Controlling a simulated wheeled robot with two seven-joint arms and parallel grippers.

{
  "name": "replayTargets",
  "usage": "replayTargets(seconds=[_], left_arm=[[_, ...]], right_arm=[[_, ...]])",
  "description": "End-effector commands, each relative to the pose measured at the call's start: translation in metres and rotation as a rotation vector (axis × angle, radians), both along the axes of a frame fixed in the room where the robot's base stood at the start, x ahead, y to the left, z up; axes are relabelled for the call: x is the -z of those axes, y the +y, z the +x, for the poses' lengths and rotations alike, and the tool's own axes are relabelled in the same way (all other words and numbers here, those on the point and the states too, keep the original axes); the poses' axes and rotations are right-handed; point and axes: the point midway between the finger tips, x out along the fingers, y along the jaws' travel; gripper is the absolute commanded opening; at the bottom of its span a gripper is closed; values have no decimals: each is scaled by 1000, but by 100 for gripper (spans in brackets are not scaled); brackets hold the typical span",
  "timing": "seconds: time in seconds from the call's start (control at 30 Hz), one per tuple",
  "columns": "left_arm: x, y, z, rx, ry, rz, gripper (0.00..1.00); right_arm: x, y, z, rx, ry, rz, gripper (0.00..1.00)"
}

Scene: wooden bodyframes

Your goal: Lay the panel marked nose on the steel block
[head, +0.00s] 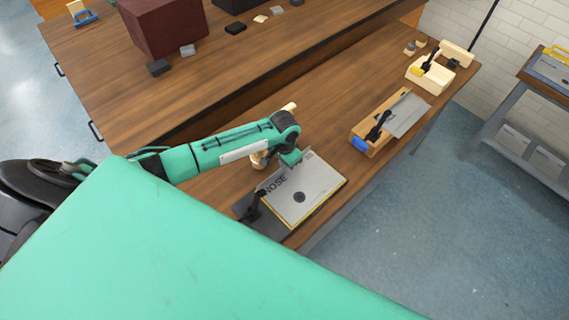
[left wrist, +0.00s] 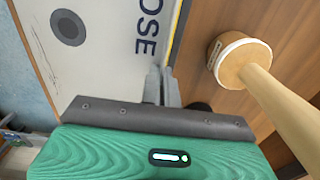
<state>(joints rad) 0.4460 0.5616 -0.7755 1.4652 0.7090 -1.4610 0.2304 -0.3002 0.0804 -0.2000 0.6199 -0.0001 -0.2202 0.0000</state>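The pale grey panel marked NOSE (head: 318,187) has a dark round spot and a yellow edge. It lies over the dark grey steel block (head: 268,224) at the bench's near edge; I cannot tell whether they touch. The panel hides most of the block. My left gripper (head: 293,160) is at the panel's far edge, by the lettering. In the left wrist view, its fingers (left wrist: 162,86) are close together on the edge of the panel (left wrist: 105,60), beside the yellow line. My right gripper is not in view.
A mallet (left wrist: 240,60) stands close beside the panel. A black clamp (head: 250,207) is at the block's left. A wooden fixture (head: 367,138) with another grey panel (head: 408,115) stands further right. A brown box (head: 165,25) is on the back bench. Bare bench top lies behind the panel.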

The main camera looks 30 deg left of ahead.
Motion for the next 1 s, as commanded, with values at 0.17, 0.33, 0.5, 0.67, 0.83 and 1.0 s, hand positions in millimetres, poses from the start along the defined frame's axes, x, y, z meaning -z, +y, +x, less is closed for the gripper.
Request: replayTargets(seconds=[0.17,0.33,0.5,0.67,0.83,1.0], left_arm=[[0,0,0,0,-1,0,0],[-1,0,0,0,-1,0,0],[0,0,0,0,0,0,0],[0,0,0,0,0,0,0],[1,0,0,1,0,0,0],[1,0,0,0,-1,0,0]], right_arm=[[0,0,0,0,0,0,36],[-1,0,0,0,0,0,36],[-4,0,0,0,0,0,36],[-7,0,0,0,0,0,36],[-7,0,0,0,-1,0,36],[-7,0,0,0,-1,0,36]])
